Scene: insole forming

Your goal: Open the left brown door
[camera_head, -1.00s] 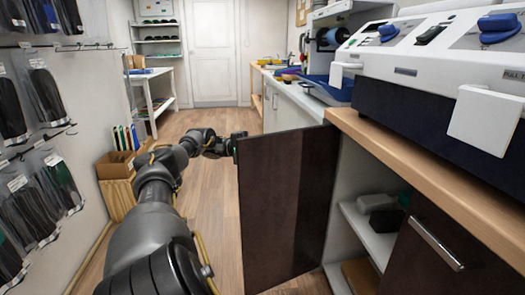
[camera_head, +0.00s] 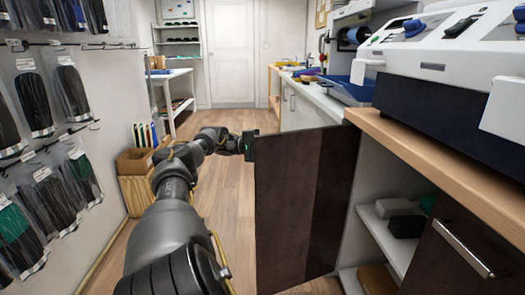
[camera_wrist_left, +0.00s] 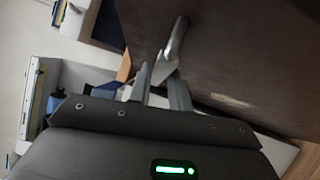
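The left brown door (camera_head: 300,210) stands swung out from the counter in the head view, with a wide gap beside the cabinet's shelves. Its handle is hidden there. In the left wrist view the door's dark face (camera_wrist_left: 235,50) fills the upper right, and its metal handle (camera_wrist_left: 176,36) juts toward my left gripper (camera_wrist_left: 160,75). The fingers are apart, with the handle's near end at their tips. I cannot tell whether they clamp it. In the head view the gripper (camera_head: 250,146) is at the door's free edge, its fingers hidden behind the door. My right gripper is not in view.
Cabinet shelves (camera_head: 385,215) hold a few small items. Another brown door (camera_head: 450,250) with a bar handle is closed at the right. The wooden counter (camera_head: 430,160) carries machines. Hanging insoles (camera_head: 75,90) line the left wall; a box (camera_head: 135,160) stands below. Floor is free between.

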